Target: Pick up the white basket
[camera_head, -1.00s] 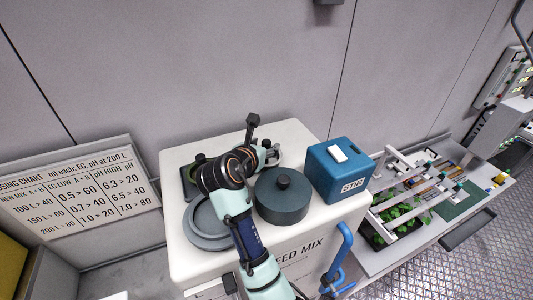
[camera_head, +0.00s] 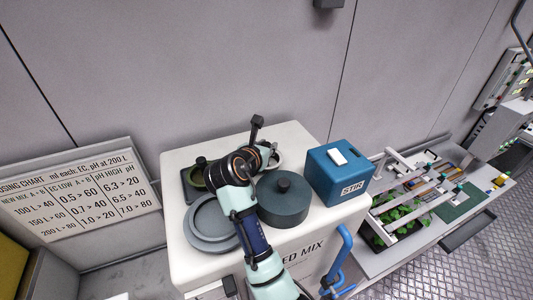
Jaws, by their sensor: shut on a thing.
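The white basket (camera_head: 274,162) shows only as a small pale rounded rim at the back of the white cabinet top. It is largely hidden by my wrist and gripper. My gripper (camera_head: 267,152) is at this rim and shut on it; the fingertips are small and partly covered by my own wrist. Whether the basket is touching the surface below cannot be told from this view.
A plant bench (camera_head: 375,262) stands right.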

